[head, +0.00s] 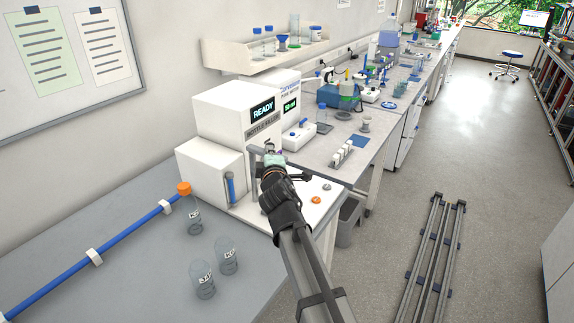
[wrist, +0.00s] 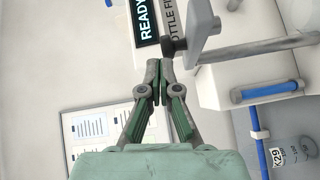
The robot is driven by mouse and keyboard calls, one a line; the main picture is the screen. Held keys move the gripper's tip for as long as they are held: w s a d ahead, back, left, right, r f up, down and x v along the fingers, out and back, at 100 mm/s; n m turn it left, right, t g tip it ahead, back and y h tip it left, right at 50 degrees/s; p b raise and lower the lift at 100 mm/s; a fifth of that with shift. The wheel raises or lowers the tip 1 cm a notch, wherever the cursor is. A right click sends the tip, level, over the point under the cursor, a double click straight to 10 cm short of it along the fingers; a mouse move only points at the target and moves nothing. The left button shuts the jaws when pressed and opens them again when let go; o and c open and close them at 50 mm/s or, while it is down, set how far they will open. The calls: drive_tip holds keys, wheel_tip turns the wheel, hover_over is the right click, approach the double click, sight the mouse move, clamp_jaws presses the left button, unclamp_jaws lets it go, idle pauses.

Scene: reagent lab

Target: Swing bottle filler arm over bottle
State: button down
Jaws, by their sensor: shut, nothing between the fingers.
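The white bottle filler (head: 222,108) stands at the end of the bench, and its display reads READY. Its grey filler arm (wrist: 205,32) shows in the wrist view with a dark knob (wrist: 177,46); in the head view my gripper partly covers this area. My gripper (head: 270,150) is in front of the filler. In the wrist view its fingertips (wrist: 157,64) are together and empty, close beside the knob; I cannot tell whether they touch it. No bottle is visible under the arm.
Two more clear bottles (head: 204,281) (head: 227,257) stand on the grey bench (head: 120,240) at front left. A blue pipe (head: 130,233) runs along the wall. Orange (head: 316,200) and grey (head: 327,187) buttons sit on the filler base. Other lab equipment fills the bench behind.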

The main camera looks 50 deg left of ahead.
drive_tip(key=d, duration=1)
drive_tip(key=shift+d+r, duration=0.3)
drive_tip(key=shift+r, duration=0.05)
drive_tip(key=shift+w, duration=0.15)
